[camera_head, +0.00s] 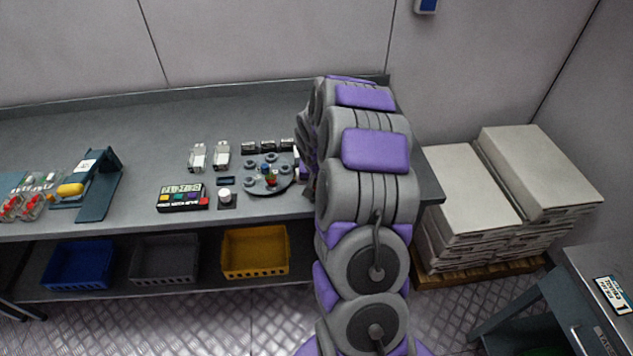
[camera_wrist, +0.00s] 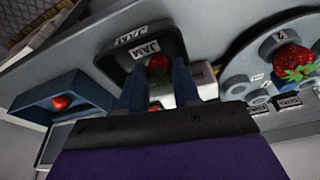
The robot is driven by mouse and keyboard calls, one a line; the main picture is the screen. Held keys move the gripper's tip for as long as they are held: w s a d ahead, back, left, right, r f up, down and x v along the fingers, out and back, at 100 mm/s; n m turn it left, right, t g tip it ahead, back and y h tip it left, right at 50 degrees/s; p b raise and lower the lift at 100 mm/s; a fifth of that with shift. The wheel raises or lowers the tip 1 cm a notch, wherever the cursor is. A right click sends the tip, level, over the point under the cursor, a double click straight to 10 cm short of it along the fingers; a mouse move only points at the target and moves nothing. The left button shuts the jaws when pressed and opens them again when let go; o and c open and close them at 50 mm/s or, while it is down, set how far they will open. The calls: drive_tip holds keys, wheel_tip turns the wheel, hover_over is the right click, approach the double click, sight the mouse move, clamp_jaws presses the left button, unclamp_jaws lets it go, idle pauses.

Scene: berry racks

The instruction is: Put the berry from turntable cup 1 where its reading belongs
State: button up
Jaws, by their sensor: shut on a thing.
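In the wrist view my gripper (camera_wrist: 157,68) has its two blue-grey fingers around a red strawberry (camera_wrist: 160,66) with green leaves. It is over or inside a dark tray labelled JAM (camera_wrist: 118,62); whether the berry touches the tray I cannot tell. A smaller red and green bit shows lower between the fingers, partly hidden. The turntable (camera_wrist: 236,62) is at the right, with another strawberry (camera_wrist: 293,60) at the cup marked 2. In the head view the turntable (camera_head: 262,188) stands left of my arm, which hides the gripper.
A blue tray (camera_wrist: 85,87) at the left of the wrist view holds a red berry (camera_wrist: 62,103). In the head view, a black panel with coloured keys (camera_head: 182,197) and a round knob (camera_head: 225,195) stand left of the turntable. Blue, grey and yellow bins (camera_head: 255,270) sit below.

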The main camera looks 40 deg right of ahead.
drive_tip(key=o, duration=0.7)
drive_tip(key=shift+a+r, duration=0.1)
drive_tip(key=shift+a, duration=0.25)
drive_tip(key=shift+d, duration=0.2)
drive_tip(key=shift+r, duration=0.45)
drive_tip(key=shift+w+p+v, duration=0.1)
drive_tip(key=shift+p+v, duration=0.2)
drive_tip(key=shift+v, duration=0.35)
drive_tip(key=shift+w+p+v, duration=0.15)
drive_tip(key=shift+p+v, duration=0.15)
drive_tip(key=shift+v, duration=0.3)
drive_tip(key=shift+d+r+p, duration=0.2)
drive_tip(key=shift+r+p, duration=0.2)
drive_tip(key=shift+r, duration=0.9)
